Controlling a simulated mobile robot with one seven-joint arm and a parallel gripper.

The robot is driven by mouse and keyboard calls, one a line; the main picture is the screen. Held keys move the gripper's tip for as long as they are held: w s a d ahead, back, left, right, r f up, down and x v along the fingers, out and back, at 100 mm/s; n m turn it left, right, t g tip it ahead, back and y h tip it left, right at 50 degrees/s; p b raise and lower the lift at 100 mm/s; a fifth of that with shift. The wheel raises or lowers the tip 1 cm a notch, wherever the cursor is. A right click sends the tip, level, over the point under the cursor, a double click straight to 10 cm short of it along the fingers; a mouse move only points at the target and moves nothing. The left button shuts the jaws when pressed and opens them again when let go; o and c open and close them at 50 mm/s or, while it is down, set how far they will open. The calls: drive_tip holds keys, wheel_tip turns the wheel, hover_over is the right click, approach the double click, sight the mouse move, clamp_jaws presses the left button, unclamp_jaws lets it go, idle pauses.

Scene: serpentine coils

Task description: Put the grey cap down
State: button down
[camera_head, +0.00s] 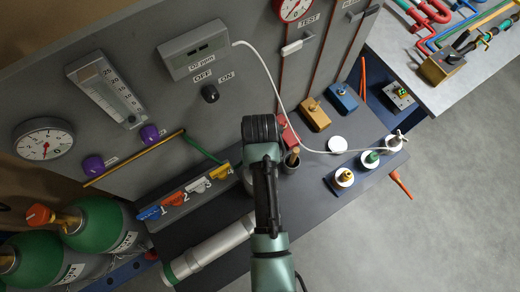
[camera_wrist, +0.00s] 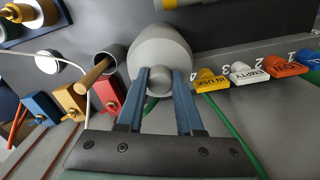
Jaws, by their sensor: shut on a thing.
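The grey cap (camera_wrist: 160,50) is a wide, pale grey rounded body with a small round knob facing me in the wrist view. My gripper (camera_wrist: 159,82) has its two blue fingers shut on that knob. Part of the cap shows left of my arm in the head view (camera_head: 244,178); the rest is hidden behind the arm. I cannot tell whether the cap touches the dark bench top. My fingers are hidden in the head view.
A dark cup (camera_wrist: 110,58) with a wooden handle stands close beside the cap. Red (camera_wrist: 108,96) and yellow (camera_wrist: 72,98) blocks are near. A white disc (camera_head: 337,144) and plugs on round bases (camera_head: 370,159) lie to the right.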

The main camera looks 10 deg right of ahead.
drive_tip(key=shift+f, duration=0.15)
drive_tip(key=c, duration=0.6)
unclamp_jaws()
drive_tip(key=shift+o, duration=0.2)
